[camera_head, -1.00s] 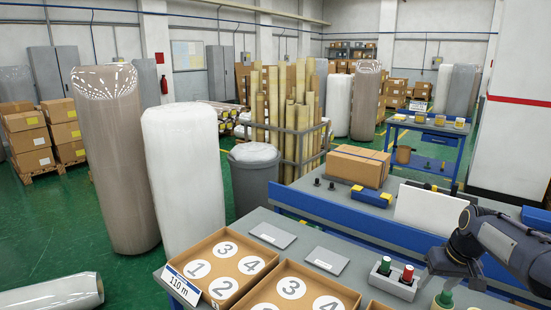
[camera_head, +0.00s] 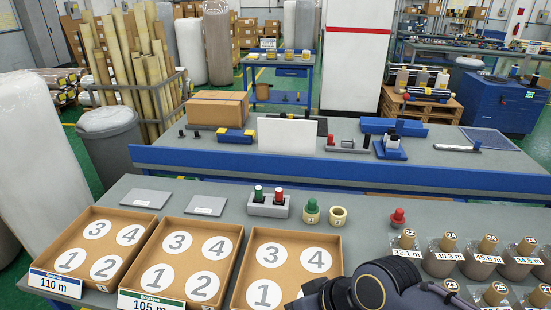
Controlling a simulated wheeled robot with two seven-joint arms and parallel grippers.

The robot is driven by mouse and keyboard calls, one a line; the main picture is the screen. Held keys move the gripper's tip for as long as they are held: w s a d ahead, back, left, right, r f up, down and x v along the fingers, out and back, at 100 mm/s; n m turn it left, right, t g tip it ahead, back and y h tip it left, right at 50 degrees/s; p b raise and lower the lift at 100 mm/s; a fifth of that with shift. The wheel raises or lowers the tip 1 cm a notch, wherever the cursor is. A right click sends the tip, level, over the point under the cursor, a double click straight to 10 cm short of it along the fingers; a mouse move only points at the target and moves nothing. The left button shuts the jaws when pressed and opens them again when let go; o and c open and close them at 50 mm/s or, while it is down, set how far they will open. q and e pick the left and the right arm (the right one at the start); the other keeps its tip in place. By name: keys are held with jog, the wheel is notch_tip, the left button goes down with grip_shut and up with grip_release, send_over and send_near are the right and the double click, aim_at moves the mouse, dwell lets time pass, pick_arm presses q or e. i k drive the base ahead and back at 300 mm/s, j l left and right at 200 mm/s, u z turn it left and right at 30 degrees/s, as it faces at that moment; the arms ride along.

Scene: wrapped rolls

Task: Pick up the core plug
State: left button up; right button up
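Several small plug-like pieces stand on the grey table; I cannot tell for certain which one is the core plug. A grey holder (camera_head: 268,208) carries a green-topped plug (camera_head: 258,193) and a red-topped plug (camera_head: 279,196). To its right stands a loose green-topped piece (camera_head: 311,211) with a pale base, then a pale hollow ring (camera_head: 338,215). A red-topped piece (camera_head: 397,217) stands farther right. A dark link of my arm covers the bottom middle, in front of the third tray. Neither gripper's fingers show.
Three numbered cardboard trays (camera_head: 128,216) line the front left, with labels 110 m and 105 m. Two grey plates (camera_head: 206,205) lie behind them. Several wrapped, tagged rolls (camera_head: 446,263) stand at right. A blue-edged bench (camera_head: 340,170) runs behind with a cardboard box (camera_head: 217,108).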

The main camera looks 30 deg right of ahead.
aim_at(397, 219)
jog(key=z, duration=2.1)
